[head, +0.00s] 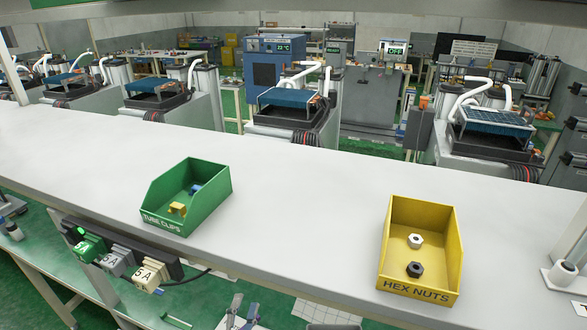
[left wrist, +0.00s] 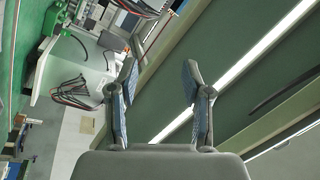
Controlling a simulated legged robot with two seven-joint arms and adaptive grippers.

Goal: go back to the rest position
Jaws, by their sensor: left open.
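My left gripper (head: 244,306) shows at the bottom edge of the head view, below the front edge of the white bench. In the left wrist view its two fingers (left wrist: 160,78) stand apart with nothing between them. A green bin (head: 207,208) marked TUBE CLIPS sits on the bench, with a yellow clip (head: 177,208) and a blue clip (head: 196,188) inside. A yellow bin (head: 450,240) marked HEX NUTS stands to the right, holding a light nut (head: 415,241) and a dark nut (head: 414,269). My right gripper cannot be made out.
The white bench (head: 300,195) is clear between the bins. A strip with several plugs (head: 118,262) hangs on its front edge at the left. A white stand (head: 567,275) is at the right edge. Machines with blue-topped trays (head: 288,97) line the far side.

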